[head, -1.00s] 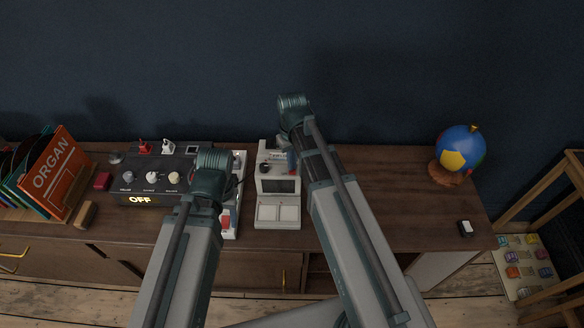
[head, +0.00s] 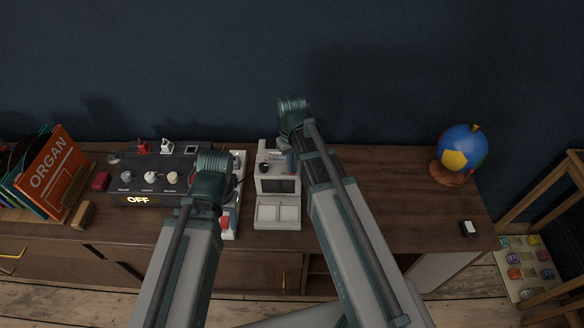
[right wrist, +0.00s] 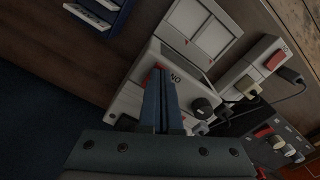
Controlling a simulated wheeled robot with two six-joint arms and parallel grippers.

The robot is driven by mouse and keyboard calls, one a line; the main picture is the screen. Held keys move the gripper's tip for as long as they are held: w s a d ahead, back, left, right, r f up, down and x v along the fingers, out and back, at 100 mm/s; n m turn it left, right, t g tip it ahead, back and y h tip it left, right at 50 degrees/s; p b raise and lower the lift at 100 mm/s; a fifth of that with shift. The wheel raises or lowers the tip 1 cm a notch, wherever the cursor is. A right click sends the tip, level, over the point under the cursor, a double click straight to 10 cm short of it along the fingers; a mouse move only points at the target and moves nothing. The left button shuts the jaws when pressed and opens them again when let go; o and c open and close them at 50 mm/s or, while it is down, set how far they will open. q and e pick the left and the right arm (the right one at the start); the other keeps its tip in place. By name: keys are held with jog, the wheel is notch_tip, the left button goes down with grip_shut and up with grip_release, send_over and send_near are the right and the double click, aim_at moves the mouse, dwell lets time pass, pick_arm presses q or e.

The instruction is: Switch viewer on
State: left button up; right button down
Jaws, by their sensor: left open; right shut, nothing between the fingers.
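The viewer (head: 277,212) is a pale grey device with a dark screen, standing upright on the wooden cabinet near the middle. In the right wrist view its body (right wrist: 205,77) shows a black knob, an "ON" label and some red of a switch (right wrist: 148,80), partly hidden behind my fingers. My right gripper (right wrist: 160,72) is shut and empty, its blue fingertips over the viewer beside the "ON" label. I cannot tell whether they touch the switch. In the head view my right gripper (head: 290,158) is partly hidden. My left gripper (head: 235,182) is open over the power strip, left of the viewer, its fingers mostly hidden.
A black console (head: 150,180) reading "OFF" stands at left, beside a white power strip (head: 229,222) with plugs and a red switch. An ORGAN record rack (head: 55,170) is further left. A globe (head: 460,150) and small white-topped object (head: 468,228) are at right. Cabinet top is clear between viewer and globe.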

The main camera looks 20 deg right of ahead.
pick_arm(q)
jog(key=shift+r, duration=0.15)
pick_arm(e)
jog(key=shift+r, duration=0.1)
pick_arm(q)
notch_tip(320, 180, up, 7)
jog(key=p, duration=0.7)
pick_arm(e)
notch_tip(320, 180, up, 7)
jog(key=shift+f, duration=0.1)
